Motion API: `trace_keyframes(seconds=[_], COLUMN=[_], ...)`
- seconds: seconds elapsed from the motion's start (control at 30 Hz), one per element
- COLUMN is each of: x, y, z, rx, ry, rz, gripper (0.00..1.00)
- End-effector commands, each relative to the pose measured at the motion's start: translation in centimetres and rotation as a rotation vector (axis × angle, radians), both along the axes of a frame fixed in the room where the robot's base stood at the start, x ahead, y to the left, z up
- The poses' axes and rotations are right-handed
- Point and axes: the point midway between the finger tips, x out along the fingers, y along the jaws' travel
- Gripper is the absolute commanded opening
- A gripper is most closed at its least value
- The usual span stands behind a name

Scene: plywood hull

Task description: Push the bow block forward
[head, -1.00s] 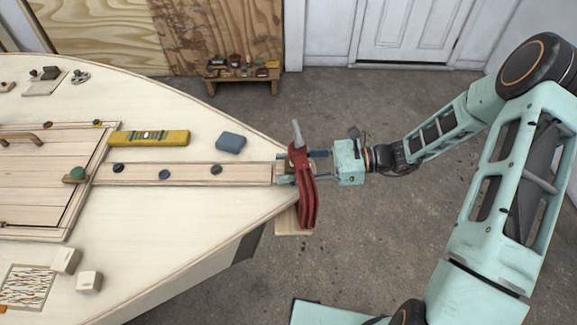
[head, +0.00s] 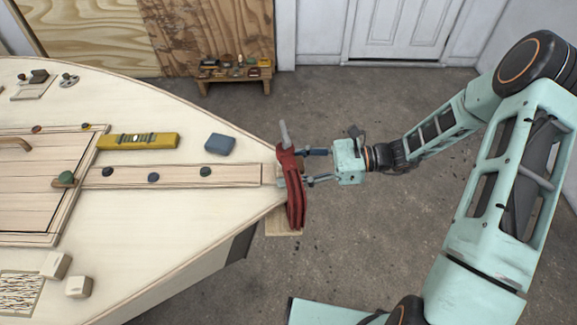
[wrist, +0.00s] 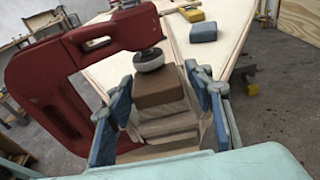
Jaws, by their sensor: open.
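The bow block (wrist: 160,90), a brown wooden block, shows in the wrist view at the hull's tip, just below the round pad of a red clamp (wrist: 45,85). I cannot tell if the pad touches it. In the head view the red clamp (head: 291,185) stands at the bow and mostly hides the block. My gripper (head: 314,167) is open just right of the clamp, pointing left at the bow. In the wrist view its blue fingers (wrist: 160,84) appear on either side of the block, with no clear grip on it.
The pale hull (head: 200,235) fills the left, with a wooden strip (head: 225,174) along its middle. A yellow level (head: 138,141) and a blue block (head: 220,144) lie on it. A small bench (head: 235,78) with items stands behind.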

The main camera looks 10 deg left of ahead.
Motion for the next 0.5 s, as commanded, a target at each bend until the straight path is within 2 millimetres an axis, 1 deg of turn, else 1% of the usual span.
trace_keyframes(seconds=[0.07, 0.33, 0.43, 0.5], x=[0.0, 0.0, 0.2, 0.5], y=[0.0, -0.1, -0.7, -1.6], z=[0.0, 0.0, 0.1, 0.3], rx=[0.0, 0.0, 0.0, 0.0], ry=[0.0, 0.0, -0.001, -0.001], rz=[0.0, 0.0, -0.002, -0.003], gripper=[0.57, 0.57, 0.57, 0.57])
